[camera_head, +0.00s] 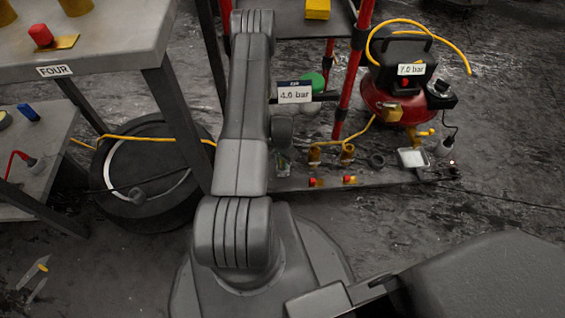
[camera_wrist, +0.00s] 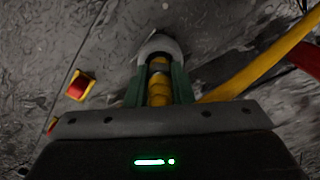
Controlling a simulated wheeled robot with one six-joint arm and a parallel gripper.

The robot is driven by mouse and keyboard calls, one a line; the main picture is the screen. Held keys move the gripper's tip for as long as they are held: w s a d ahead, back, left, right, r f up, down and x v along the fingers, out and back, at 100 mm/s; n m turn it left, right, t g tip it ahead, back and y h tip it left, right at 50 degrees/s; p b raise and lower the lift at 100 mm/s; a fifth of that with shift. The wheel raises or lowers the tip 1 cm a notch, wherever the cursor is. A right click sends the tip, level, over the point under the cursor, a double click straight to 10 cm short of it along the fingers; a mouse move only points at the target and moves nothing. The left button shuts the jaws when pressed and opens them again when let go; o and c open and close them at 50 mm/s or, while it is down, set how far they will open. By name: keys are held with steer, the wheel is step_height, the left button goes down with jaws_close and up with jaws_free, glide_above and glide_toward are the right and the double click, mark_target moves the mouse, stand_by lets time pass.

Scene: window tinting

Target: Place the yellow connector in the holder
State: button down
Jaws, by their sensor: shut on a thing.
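In the wrist view my gripper (camera_wrist: 158,90) is shut on a ribbed yellow connector (camera_wrist: 159,88), held upright in the picture between its two green fingers. A rounded pale grey thing (camera_wrist: 160,47) lies just beyond the fingertips; I cannot tell whether the connector touches it or whether it is the holder. In the head view my arm covers much of the middle, and I cannot make out the gripper or the held connector clearly. Two brass-coloured cup-like pieces (camera_head: 347,153) stand on the low shelf right of my arm; I cannot tell if either is the holder.
Red-and-yellow pieces (camera_head: 349,180) sit at the low shelf's front edge; one shows left of the gripper (camera_wrist: 80,85). A yellow hose (camera_wrist: 260,65) runs close on the right. A red compressor (camera_head: 397,103) stands right of the red rack posts (camera_head: 353,75). A tyre (camera_head: 120,190) lies left.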

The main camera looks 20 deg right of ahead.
steer(key=shift+f, duration=0.15)
steer(key=c, duration=1.3)
jaws_free()
steer(key=shift+o, duration=0.2)
step_height(320, 180, up, 12)
steer(key=p, duration=0.4)
steer(key=shift+r, duration=0.25)
